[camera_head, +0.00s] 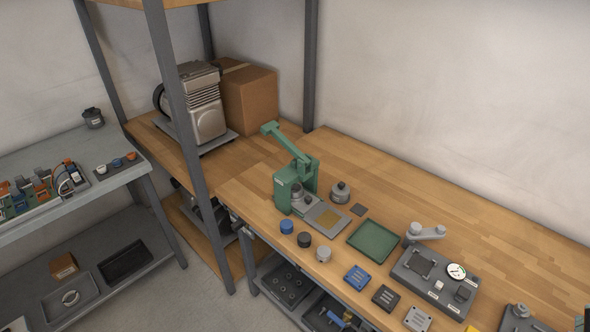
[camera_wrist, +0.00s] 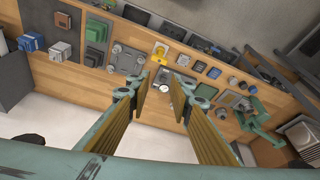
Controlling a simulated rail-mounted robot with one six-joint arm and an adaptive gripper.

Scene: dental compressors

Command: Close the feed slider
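A green lever press (camera_head: 288,186) stands on the wooden bench, its lever arm (camera_head: 285,140) raised and slanting up to the left. A flat grey slide plate with a tan square pad (camera_head: 327,217) sticks out at the press's lower right; it looks like the feed slider, pulled out from under the press. The press also shows in the wrist view (camera_wrist: 262,124) at the right, small. My gripper (camera_wrist: 161,82) is open and empty, high above the bench and well apart from the press.
Near the press are a green tray (camera_head: 374,241), a metal knobbed part (camera_head: 340,192), blue (camera_head: 287,226), black (camera_head: 304,240) and grey (camera_head: 323,254) caps. A gauge fixture (camera_head: 436,275) stands to the right. A shelf post (camera_head: 180,130) rises at the left. The bench's back is clear.

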